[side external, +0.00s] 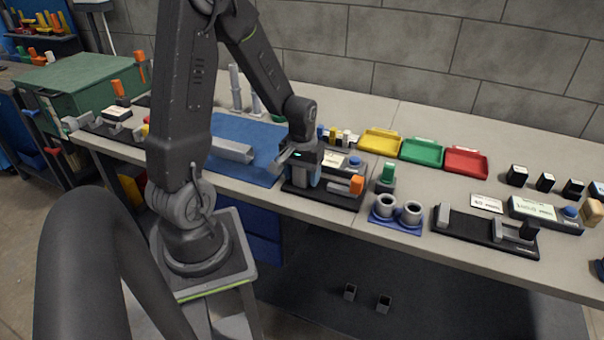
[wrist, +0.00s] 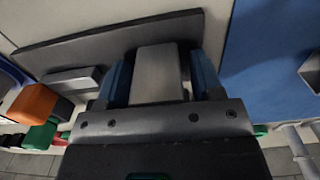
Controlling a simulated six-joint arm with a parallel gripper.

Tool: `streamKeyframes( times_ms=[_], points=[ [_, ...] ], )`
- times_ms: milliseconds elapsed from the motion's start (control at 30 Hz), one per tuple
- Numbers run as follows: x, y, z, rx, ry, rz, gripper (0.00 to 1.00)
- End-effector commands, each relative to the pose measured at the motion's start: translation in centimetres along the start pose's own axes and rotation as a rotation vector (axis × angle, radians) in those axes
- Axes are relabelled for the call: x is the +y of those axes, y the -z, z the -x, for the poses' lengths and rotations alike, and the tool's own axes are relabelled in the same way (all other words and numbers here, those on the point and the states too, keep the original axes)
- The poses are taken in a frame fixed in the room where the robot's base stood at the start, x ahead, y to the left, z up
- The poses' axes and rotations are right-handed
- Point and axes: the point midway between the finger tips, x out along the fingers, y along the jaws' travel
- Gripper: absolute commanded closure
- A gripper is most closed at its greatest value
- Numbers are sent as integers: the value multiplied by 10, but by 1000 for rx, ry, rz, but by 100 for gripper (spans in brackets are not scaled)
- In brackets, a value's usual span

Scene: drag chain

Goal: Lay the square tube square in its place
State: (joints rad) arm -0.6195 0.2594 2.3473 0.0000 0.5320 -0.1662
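A grey square tube (side external: 232,150) lies on the blue mat, and its open end shows at the right edge of the wrist view (wrist: 312,70). A black fixture (side external: 340,198) with grey blocks and an orange knob (side external: 356,184) stands to the right of the mat. My gripper (side external: 303,178) is low over the left part of this fixture. In the wrist view its two blue fingers (wrist: 160,78) stand on either side of a light grey block (wrist: 157,72). I cannot tell whether they press on it, or whether it is a tube or a fixture part.
Behind are yellow (side external: 379,141), green (side external: 421,151) and red (side external: 466,162) trays. A green-topped part (side external: 387,175) and a blue holder with two grey rings (side external: 397,214) stand close to the fixture's right. Another black fixture (side external: 487,231) lies further right. The blue mat (side external: 245,128) has free room.

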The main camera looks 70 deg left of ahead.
Motion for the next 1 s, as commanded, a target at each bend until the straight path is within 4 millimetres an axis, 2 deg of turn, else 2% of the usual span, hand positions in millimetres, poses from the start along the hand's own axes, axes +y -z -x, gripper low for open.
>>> streamKeyframes(
  times_ms=[100,333,467,1000],
  points=[
    [0,0,0,0,0,0,30],
    [0,0,1,-1,0,0,30],
    [0,1,10,3,0,0,30],
    [0,1,118,5,-1,0,30]
  ],
)
